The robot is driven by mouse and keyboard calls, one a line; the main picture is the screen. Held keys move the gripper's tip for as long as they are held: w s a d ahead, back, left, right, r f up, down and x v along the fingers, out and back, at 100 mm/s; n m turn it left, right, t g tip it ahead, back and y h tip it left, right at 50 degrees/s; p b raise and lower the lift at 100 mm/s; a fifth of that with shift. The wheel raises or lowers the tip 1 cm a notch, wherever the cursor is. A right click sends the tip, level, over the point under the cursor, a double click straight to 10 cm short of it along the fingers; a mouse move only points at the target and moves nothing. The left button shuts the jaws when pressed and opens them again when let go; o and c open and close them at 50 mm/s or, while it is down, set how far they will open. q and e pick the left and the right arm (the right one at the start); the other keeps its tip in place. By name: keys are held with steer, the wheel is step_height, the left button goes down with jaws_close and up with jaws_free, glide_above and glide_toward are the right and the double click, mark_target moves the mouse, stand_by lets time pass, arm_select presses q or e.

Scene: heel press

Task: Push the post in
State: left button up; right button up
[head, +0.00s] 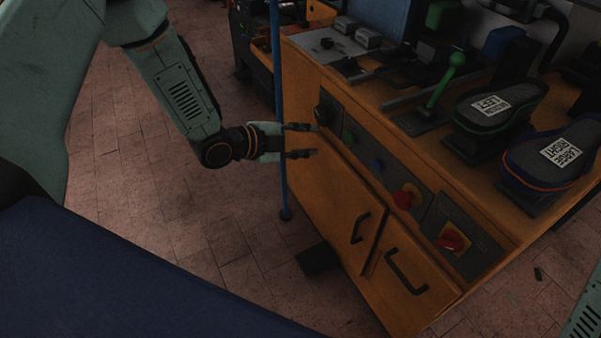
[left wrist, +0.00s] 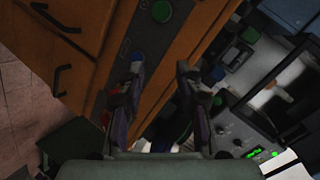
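My left gripper (head: 304,140) is open and empty, its fingers pointing right at the left end of the orange cabinet's control panel. A black protruding knob (head: 325,113) sits at that end of the panel, close to the upper fingertip; I cannot tell whether they touch. Beside it are a green button (head: 349,137), a blue button (head: 377,165) and a red mushroom button (head: 407,196). In the left wrist view the open fingers (left wrist: 160,68) stand over the dark panel, with a green button (left wrist: 161,11) above. I cannot tell which part is the post. My right gripper is not in view.
A green ball-topped lever (head: 446,80) and two dark shoe forms, left (head: 492,104) and right (head: 560,155), stand on the cabinet top. A red rotary switch (head: 452,240) and door handles (head: 405,272) are on the front. A thin blue pole (head: 279,100) stands beside the cabinet.

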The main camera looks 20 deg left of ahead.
arm_select(q)
steer(key=s+d+f+n+g+y, duration=0.1)
steer(key=s+f+n, duration=0.3)
steer(key=s+f, duration=0.1)
steer(key=shift+s+d+f+n+g+y, duration=0.2)
steer(key=shift+f+n+g+y, duration=0.1)
steer(key=shift+g, duration=0.1)
steer(key=shift+a, duration=0.1)
steer(key=s+f+n+g+y, duration=0.2)
steer(key=s+n, duration=0.3)
steer(key=s, duration=0.5)
steer(key=s+a+f+n+g+y, duration=0.1)
steer(key=s+f+n+g, duration=0.3)
steer(key=s, duration=0.7)
steer(key=s+a+f+n+g+y, duration=0.1)
steer(key=s+f+n+g+y, duration=0.1)
steer(key=s, duration=0.8)
step_height(320, 180, down, 2)
steer(key=n+g, duration=0.1)
steer(key=n, duration=0.2)
steer(key=shift+s+a+f+n+y, duration=0.25)
steer(key=shift+s+n+y, duration=0.15)
